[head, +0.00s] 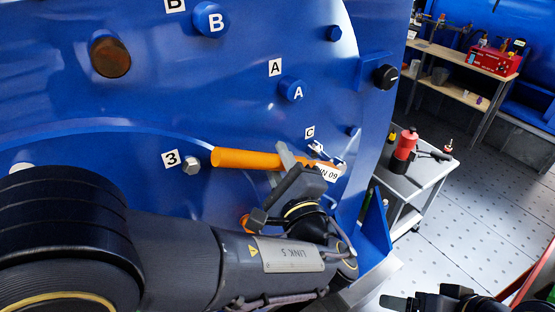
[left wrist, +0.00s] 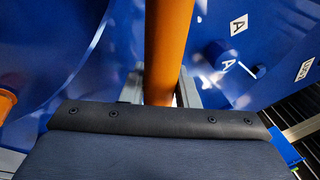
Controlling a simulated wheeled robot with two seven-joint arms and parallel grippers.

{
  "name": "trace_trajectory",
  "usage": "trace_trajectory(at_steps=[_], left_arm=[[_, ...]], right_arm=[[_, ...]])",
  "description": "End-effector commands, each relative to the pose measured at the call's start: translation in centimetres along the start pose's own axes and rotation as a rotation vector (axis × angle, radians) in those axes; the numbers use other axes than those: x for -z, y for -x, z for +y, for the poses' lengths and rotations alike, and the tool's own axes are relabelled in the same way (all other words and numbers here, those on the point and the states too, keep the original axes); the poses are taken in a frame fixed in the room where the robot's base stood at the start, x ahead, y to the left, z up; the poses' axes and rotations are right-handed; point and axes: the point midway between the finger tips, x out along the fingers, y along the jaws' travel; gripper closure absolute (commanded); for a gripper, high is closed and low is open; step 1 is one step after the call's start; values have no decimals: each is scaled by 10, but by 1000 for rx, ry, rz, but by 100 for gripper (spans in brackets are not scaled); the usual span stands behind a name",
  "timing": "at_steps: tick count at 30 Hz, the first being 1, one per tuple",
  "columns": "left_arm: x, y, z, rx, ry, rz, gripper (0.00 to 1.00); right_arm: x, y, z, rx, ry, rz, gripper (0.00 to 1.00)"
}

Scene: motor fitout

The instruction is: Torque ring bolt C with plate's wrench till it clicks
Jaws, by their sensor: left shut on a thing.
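My left gripper (head: 285,168) is shut on the orange handle of a wrench (head: 245,159). The wrench lies nearly level across the blue motor face (head: 230,85), its free handle end pointing left. Its metal end and a white printed tag (head: 328,173) are at the right, just below the label C (head: 310,132). Bolt C is not clear behind the wrench end, so I cannot tell whether the wrench is seated on it. In the left wrist view the orange handle (left wrist: 168,45) runs between the fingers. My right gripper (head: 397,302) shows only partly at the bottom edge.
Blue caps A (head: 291,89) and B (head: 211,19) stick out above the wrench. A silver bolt (head: 192,166) beside label 3 (head: 171,159) is near the handle end. A grey cart (head: 425,175) with a red bottle (head: 404,145) stands at right. Floor beyond is open.

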Motion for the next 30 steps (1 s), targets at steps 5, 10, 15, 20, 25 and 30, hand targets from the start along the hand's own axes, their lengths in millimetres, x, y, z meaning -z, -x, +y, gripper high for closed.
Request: trace_trajectory(at_steps=[5,10,15,20,25,30], left_arm=[[-2,-2,-7,-2,-23,4,100],[-1,-2,-8,-4,-38,8,100],[1,5,-10,-2,-36,9,100],[3,16,-12,-2,-35,9,100],[5,29,-16,-1,-35,9,100],[6,41,-19,-1,-34,8,100]], right_arm=[[4,8,-4,0,0,0,24],[5,9,-4,0,0,0,24],[4,8,-4,0,0,0,24],[4,8,-4,0,0,0,24],[4,7,-3,0,0,0,24],[3,6,-3,0,0,0,24]])
